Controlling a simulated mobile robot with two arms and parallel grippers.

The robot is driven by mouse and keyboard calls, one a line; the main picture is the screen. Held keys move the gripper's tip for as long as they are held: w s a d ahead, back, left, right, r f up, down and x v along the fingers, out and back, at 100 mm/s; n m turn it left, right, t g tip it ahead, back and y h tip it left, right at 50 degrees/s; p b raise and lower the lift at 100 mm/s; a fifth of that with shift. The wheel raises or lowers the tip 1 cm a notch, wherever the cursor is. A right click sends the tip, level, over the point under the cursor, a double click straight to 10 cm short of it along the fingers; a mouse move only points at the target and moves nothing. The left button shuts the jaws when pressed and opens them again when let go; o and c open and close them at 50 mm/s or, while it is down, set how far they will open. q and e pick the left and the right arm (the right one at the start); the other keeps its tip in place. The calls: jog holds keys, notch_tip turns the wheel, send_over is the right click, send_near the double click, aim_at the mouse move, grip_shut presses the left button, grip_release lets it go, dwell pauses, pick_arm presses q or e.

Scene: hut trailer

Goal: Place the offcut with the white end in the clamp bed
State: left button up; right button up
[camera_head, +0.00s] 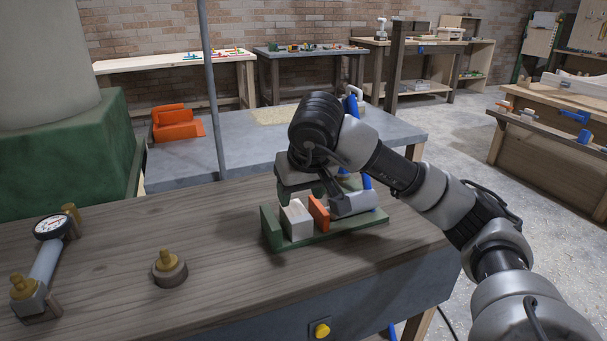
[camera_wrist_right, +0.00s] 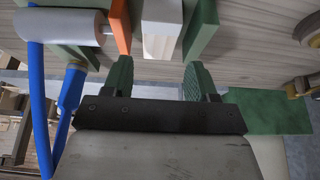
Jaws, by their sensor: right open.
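The clamp bed (camera_head: 330,231) is a green fixture on the wooden bench, with an upright green end wall (camera_wrist_right: 203,28), an orange jaw plate (camera_head: 319,212) and a grey cylinder (camera_head: 353,203) behind the plate. A pale block, the offcut with the white end (camera_head: 297,221), sits in the bed between end wall and plate. It also shows in the right wrist view (camera_wrist_right: 162,28). My right gripper (camera_head: 309,190) is open just above and behind the block. Its green fingertips (camera_wrist_right: 157,68) are spread wider than the block, which lies ahead of them, apparently unheld. My left gripper is out of view.
A blue lever (camera_wrist_right: 71,92) rises beside the clamp's cylinder, close to my right gripper. A dial gauge (camera_head: 51,227) and a brass-topped knob (camera_head: 169,268) stand on the left of the bench. The wood between knob and clamp bed is clear. A yellow button (camera_head: 322,330) is on the bench front.

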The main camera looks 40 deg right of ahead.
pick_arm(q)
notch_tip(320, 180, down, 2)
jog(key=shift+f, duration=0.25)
pick_arm(e)
jog(key=v, duration=0.3)
jog(key=shift+s+r, duration=0.15)
jog(key=shift+r, duration=0.2)
dwell(0.7)
